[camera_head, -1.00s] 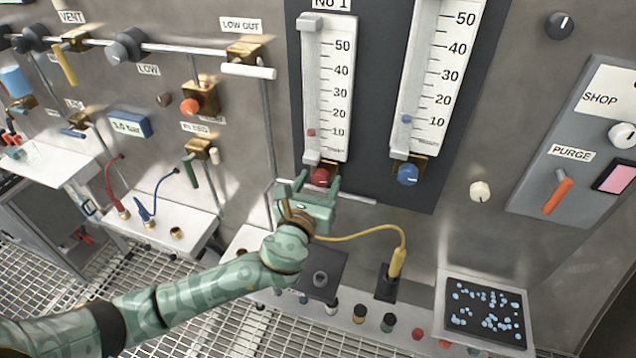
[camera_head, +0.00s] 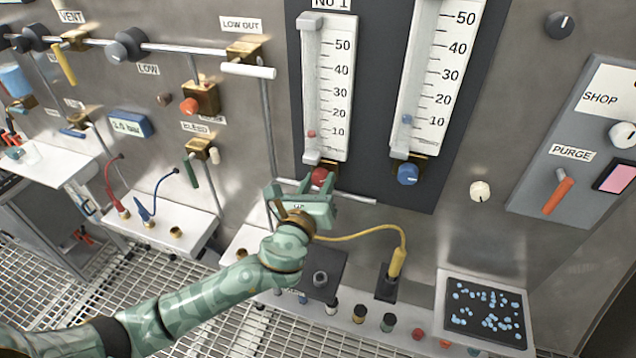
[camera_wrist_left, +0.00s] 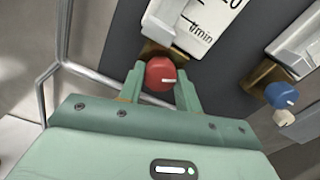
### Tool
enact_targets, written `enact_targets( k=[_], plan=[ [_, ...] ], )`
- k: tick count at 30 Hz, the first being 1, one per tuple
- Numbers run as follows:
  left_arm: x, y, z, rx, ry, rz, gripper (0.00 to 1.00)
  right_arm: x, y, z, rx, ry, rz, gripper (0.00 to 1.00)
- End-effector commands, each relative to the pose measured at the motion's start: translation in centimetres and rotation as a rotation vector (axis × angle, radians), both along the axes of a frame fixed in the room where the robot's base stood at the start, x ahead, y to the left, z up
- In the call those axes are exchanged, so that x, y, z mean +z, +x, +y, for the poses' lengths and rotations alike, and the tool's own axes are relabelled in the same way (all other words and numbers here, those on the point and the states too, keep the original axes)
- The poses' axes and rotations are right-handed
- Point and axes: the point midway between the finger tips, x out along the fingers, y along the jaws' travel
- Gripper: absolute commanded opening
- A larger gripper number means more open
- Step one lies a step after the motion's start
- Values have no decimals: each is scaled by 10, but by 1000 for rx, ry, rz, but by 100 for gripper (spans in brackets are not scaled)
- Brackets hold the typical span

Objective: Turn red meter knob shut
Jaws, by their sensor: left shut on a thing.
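The red meter knob (camera_head: 320,176) sits at the foot of the left flow meter (camera_head: 326,90), marked No 1. In the left wrist view the left gripper (camera_wrist_left: 160,80) has one finger against each side of the knob. A small red float (camera_head: 311,134) sits low in the meter tube, near the 10 mark. My right gripper is not in view.
A second meter (camera_head: 432,80) with a blue knob (camera_head: 408,174) stands to the right. A horizontal metal rail (camera_head: 350,197) runs close by the left gripper. A yellow cable (camera_head: 375,231) loops just below. A shelf with several small caps lies lower down.

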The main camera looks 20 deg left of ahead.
Motion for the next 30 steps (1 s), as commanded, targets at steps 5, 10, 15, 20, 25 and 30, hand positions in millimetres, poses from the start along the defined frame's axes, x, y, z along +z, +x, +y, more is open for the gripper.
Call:
enact_targets(
  k=[5,10,15,20,25,30],
  plan=[
    [0,0,0,2,-167,6,11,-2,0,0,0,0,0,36],
    [0,0,0,2,-330,11,11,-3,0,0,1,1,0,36],
    [0,0,0,3,-491,16,11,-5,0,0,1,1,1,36],
    [0,0,0,3,-643,22,11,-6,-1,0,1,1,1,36],
    [0,0,0,3,-792,27,11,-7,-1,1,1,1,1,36],
    [0,0,0,2,-914,31,11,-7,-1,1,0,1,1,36]
  ],
)
